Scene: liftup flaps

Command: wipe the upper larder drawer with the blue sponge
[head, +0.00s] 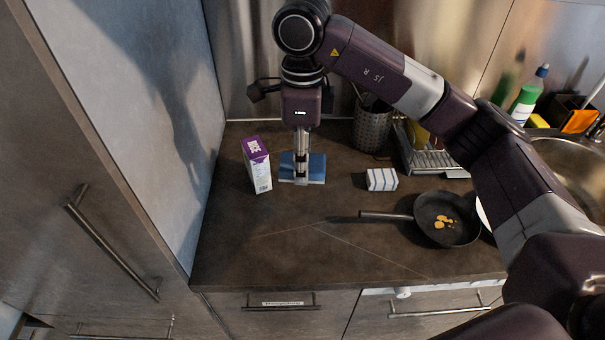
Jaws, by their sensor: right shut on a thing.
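The blue sponge (317,168) lies at the back of the countertop, or just above it; I cannot tell whether it touches. It is flat, with a pale lower edge. My right gripper (301,172) points straight down and is shut on the sponge. Its fingers hide the sponge's middle. A tall grey cabinet front (60,150) with a long bar handle (112,245) stands at the left. A labelled drawer (282,318) is under the counter and looks shut. I cannot tell which front is the upper larder drawer. My left gripper is not in view.
A purple and white carton (258,170) stands just left of the sponge. A striped white block (382,179) and a frying pan (447,219) are to the right. A utensil holder (373,125) and dish rack (430,158) stand behind. The front left counter (260,245) is clear.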

